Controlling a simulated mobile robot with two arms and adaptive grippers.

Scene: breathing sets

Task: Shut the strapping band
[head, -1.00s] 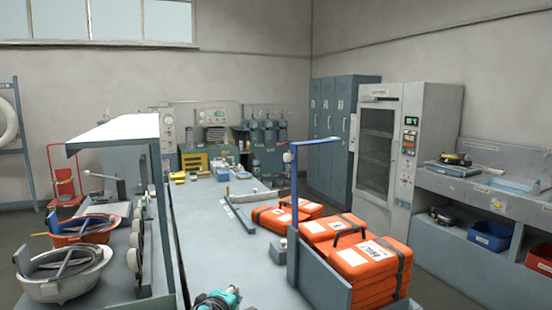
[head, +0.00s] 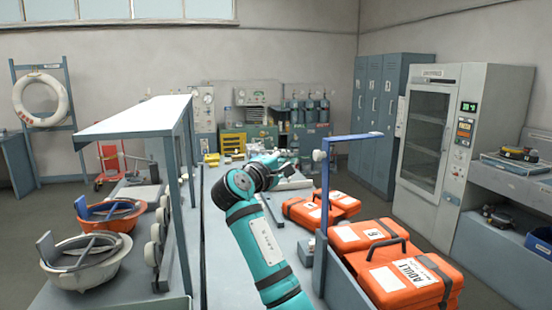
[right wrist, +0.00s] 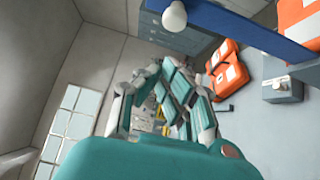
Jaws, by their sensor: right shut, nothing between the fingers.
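The strapping band seems to be the blue bar (head: 352,138) on top of a blue post (head: 325,195) beside the orange cases. A white knob (head: 318,156) sits at the bar's left end. In the right wrist view the blue bar (right wrist: 240,30) and white knob (right wrist: 173,15) cross the top right. The bar stands raised above the cases. My right gripper (head: 289,158) is shut and empty, beyond the teal arm and left of the knob in the head view. Its fingers (right wrist: 165,75) also show in the wrist view, apart from the bar. My left gripper is out of view.
Orange cases (head: 405,283) stand on the bench right of the post. A shelf frame (head: 135,117) with bowls (head: 85,265) beside it stands at the left. A grey cabinet (head: 428,130) and blue lockers (head: 375,115) are behind.

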